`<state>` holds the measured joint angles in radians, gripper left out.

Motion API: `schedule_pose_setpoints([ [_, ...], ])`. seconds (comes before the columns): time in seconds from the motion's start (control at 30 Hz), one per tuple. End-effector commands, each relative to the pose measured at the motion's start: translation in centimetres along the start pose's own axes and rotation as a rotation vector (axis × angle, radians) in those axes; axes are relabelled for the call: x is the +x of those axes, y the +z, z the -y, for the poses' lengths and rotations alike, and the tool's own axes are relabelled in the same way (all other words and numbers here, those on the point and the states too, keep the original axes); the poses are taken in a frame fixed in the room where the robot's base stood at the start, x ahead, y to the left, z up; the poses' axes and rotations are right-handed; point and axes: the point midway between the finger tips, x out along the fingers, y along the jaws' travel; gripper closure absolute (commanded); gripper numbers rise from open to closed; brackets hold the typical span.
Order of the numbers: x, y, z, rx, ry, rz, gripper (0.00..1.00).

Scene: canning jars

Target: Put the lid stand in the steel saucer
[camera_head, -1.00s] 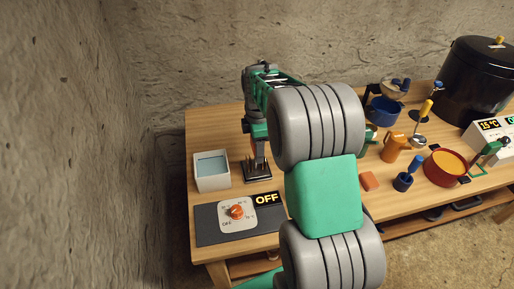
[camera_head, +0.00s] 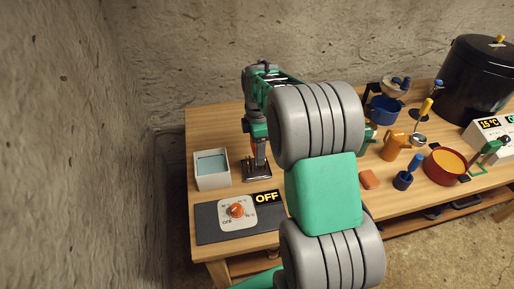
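A small dark stand (camera_head: 257,175), which looks like the lid stand, sits on the wooden table to the right of a white open box. My gripper (camera_head: 259,163) points down at it, with its fingers low over or around its top. The fingers overlap the stand, so I cannot tell whether they are open, shut or touching it. A small shiny metal dish (camera_head: 419,140) on the right half of the table may be the steel saucer. I cannot be sure of this.
The white box (camera_head: 212,183) is close left of my gripper, and a dial panel (camera_head: 237,211) marked OFF is in front. My arm hides the table's middle.

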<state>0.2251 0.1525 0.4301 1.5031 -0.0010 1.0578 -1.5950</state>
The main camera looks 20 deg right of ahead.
Motion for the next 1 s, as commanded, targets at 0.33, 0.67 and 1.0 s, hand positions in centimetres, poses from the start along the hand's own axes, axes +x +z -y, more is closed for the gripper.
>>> schedule_pose_setpoints([
  [0.33,-8.3,0.0,-0.1,0.000,0.007,0.000,0.19],
  [0.67,-12.3,-1.1,1.7,0.110,0.030,-0.002,0.19],
  [1.0,-9.4,-6.7,16.7,1.092,0.200,-0.175,0.19],
])
